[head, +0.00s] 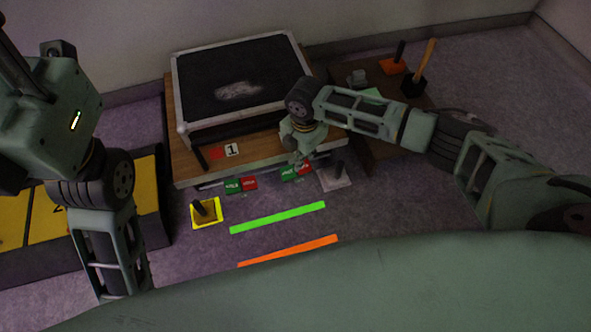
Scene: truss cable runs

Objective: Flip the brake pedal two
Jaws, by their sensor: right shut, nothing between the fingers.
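Two red-and-green pedals sit low at the front edge of a wooden dolly (190,165). The left pedal (241,185) is in plain view below a white card marked 1 (232,150). The right pedal (290,174) is partly covered by my right gripper (299,162). No number for this right pedal can be read. My right gripper is shut and empty, pointing down just above or at the right pedal; I cannot tell if it touches. My left arm stands at the left, and its gripper does not show.
A black case (240,75) with a silver frame lies on the dolly. A yellow-rimmed square with a post (205,212) and a grey plate with a post (335,178) stand on the floor. Green (278,217) and orange (288,250) strips lie in front. A brown board (380,150) is at right.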

